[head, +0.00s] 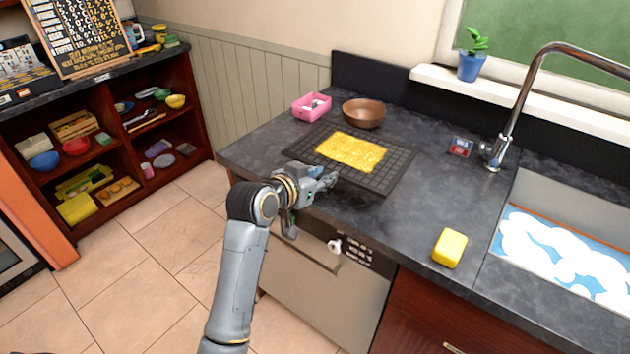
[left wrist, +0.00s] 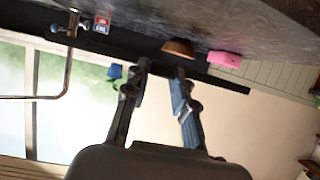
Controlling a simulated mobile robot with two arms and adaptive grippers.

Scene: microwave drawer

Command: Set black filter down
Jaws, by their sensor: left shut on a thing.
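The black filter (head: 397,165) is a flat, dark grid panel at the left part of the counter. A yellow textured sheet (head: 351,151) lies over its middle. My left gripper (head: 330,179) is at the filter's near left edge, over the counter's front edge, and is shut on that edge. Whether the panel rests fully on the counter or is slightly raised, I cannot tell. My right gripper is not in view.
A brown bowl (head: 364,113) and a pink basket (head: 311,107) stand behind the filter. A small red-and-blue box (head: 460,147), the tap (head: 523,95) and a yellow sponge (head: 450,248) are to the right. The counter between filter and sponge is clear.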

